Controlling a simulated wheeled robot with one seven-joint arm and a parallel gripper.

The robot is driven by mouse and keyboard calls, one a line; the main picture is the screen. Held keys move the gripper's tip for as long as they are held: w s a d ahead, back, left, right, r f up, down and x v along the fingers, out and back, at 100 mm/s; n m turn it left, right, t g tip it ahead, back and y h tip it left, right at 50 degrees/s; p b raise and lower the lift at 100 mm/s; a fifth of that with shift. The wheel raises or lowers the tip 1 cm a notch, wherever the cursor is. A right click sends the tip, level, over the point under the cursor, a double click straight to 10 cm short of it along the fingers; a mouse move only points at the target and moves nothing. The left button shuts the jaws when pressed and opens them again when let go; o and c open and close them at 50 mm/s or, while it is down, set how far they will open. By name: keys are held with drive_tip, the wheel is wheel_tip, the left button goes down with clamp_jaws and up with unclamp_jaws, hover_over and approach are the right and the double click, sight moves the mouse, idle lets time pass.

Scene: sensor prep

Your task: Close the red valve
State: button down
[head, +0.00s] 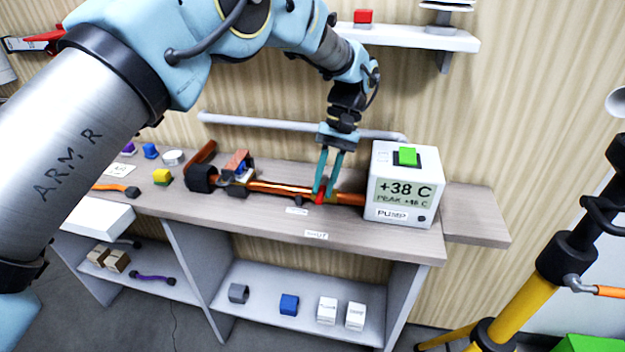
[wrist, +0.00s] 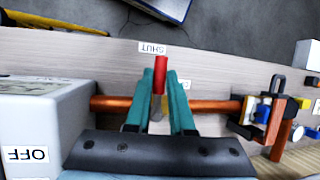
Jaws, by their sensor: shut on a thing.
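The red valve handle (head: 320,199) is on the copper pipe (head: 275,187), left of the pump box. My gripper (head: 324,192) reaches down over the pipe, with its teal fingers around the handle. In the wrist view the handle (wrist: 160,74) shows between the fingertips of my gripper (wrist: 160,84), shut on it. There the handle lies across the pipe (wrist: 112,103) and points towards the SHUT label (wrist: 153,49). The fingers hide part of the valve body. A second small label (head: 297,211) lies nearer the pipe; I cannot read it.
The white pump box (head: 387,187), reading +38 C with a green button (head: 407,156), stands close right of my gripper. A black clamp-like fixture (head: 201,178) and coloured blocks are to the left. A wall shelf (head: 420,37) is above. The bench front (head: 255,225) is mostly clear.

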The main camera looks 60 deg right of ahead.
drive_tip(key=c, duration=0.8)
unclamp_jaws()
